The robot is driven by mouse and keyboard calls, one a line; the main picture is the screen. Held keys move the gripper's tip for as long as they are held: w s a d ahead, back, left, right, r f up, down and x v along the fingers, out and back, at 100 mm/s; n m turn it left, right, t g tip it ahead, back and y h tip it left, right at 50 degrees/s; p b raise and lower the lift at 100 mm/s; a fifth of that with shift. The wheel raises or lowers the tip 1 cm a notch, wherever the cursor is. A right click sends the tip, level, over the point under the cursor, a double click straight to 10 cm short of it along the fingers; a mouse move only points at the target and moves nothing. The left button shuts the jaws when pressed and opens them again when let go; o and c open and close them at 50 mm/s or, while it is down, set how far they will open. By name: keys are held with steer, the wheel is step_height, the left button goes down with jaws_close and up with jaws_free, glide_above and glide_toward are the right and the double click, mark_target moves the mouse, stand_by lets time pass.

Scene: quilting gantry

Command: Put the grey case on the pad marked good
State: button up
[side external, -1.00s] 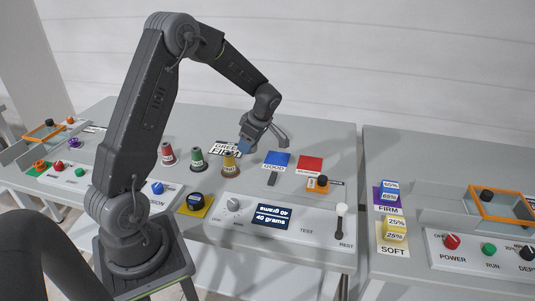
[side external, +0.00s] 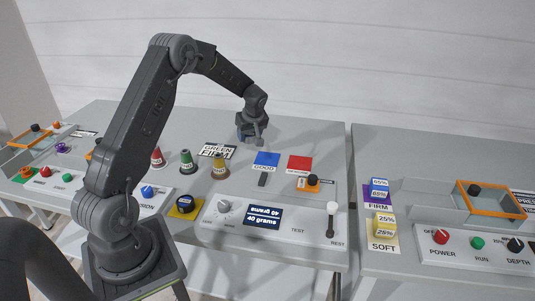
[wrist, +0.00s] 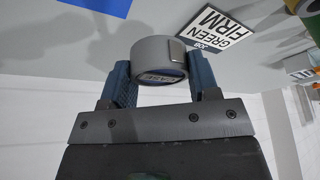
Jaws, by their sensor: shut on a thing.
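The grey case (wrist: 158,52), a short round drum with a dark label on its face, sits between the blue fingers of my gripper (wrist: 160,76) in the wrist view. My gripper is shut on it. In the side view my gripper (side external: 252,138) hangs behind and slightly left of the blue pad marked GOOD (side external: 266,159); I cannot make out the case there. The blue pad lies bare on the table, and a blue edge of it also shows at the top of the wrist view (wrist: 104,5).
A red pad (side external: 299,162) lies right of the blue one, and a small dark block (side external: 262,180) lies in front. The GREEN FIRM job card (side external: 217,151) and red, green and yellow cones (side external: 220,168) stand left. A console with a display (side external: 262,217) is nearer the front.

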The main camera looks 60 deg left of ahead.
glide_above(266, 157)
steer(key=d, duration=0.1)
step_height(266, 157, down, 4)
steer(key=shift+s+d+r, duration=0.1)
steer(key=shift+d, duration=0.05)
steer(key=shift+f, duration=2)
steer(key=o, duration=1)
steer(key=shift+f, duration=0.15)
